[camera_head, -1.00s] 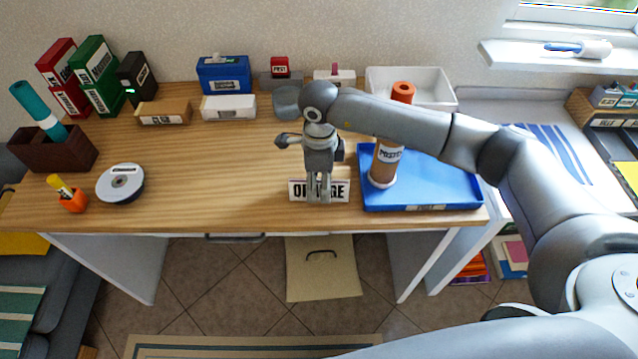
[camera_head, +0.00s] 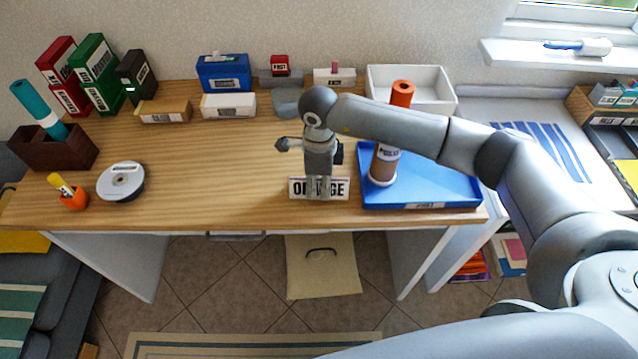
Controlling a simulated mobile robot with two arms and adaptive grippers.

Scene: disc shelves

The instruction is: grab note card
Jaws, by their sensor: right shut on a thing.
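The note card (camera_head: 336,189) is a white card with black capital letters that seem to read "ORANGE"; the middle letters are partly hidden by my fingers. It stands near the front edge of the wooden desk, just left of the blue tray. My right gripper (camera_head: 318,188) points down and is shut on the card at its middle. My left gripper is not in view.
A blue tray (camera_head: 425,203) with a brown tube (camera_head: 385,165) standing on it is close on the right. A disc spindle (camera_head: 121,181) and an orange pen cup (camera_head: 74,202) are at left. Boxes and a white bin (camera_head: 412,83) line the back. The desk's centre is clear.

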